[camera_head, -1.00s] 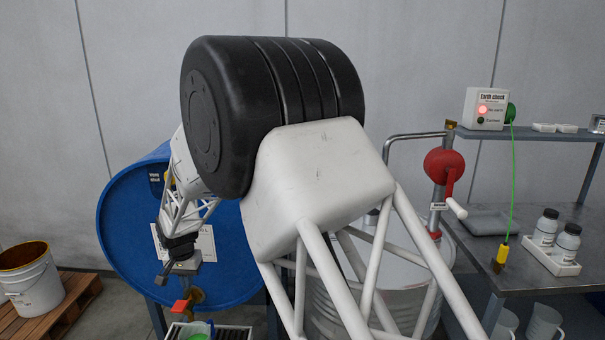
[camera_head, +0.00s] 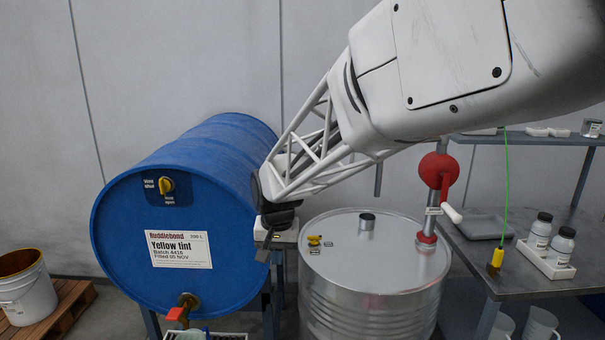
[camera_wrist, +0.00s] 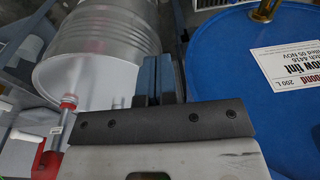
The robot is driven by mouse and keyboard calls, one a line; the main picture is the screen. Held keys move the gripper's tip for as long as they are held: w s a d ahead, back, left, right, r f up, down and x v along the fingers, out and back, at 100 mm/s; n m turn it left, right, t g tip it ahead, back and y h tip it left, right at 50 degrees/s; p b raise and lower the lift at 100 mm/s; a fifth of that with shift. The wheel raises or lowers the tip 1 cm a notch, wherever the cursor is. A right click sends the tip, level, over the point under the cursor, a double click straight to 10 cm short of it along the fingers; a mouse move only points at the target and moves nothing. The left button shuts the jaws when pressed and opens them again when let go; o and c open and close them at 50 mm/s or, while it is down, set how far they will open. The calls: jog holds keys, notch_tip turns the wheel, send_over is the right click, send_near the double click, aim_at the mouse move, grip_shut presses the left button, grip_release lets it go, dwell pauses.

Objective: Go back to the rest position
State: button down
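My gripper (camera_head: 265,253) hangs in the gap between the blue drum (camera_head: 125,235) and the steel drum (camera_head: 375,270), at about the height of the steel drum's lid. In the wrist view its two fingers (camera_wrist: 157,78) lie side by side, shut, with nothing seen between them. The blue drum lies on its side on a stand, its "Yellow tint" label facing me. It also fills the right of the wrist view (camera_wrist: 225,90). The steel drum stands upright to the right of my gripper.
A red hand-crank pump (camera_head: 438,170) rises from the steel drum. A yellow knob (camera_head: 167,186) and a red-handled tap (camera_head: 178,313) sit on the blue drum's face. A bench (camera_head: 530,265) with white bottles (camera_head: 541,232) is at right, a bucket (camera_head: 25,290) at left.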

jog(key=s+d+r, duration=0.2)
jog(key=s+d, duration=0.5)
jog(key=d, duration=0.1)
jog(key=s+d+r, duration=0.3)
jog(key=s+d, duration=0.4)
jog(key=s+d+f, duration=0.1)
jog(key=s+d, duration=0.3)
jog(key=s, duration=0.4)
jog(key=s+d+t, duration=0.1)
jog(key=s+d, duration=0.4)
jog(key=s, duration=0.3)
jog(key=shift+d+f+h, duration=0.2)
jog(key=shift+f+h, duration=0.1)
jog(key=shift+f, duration=0.1)
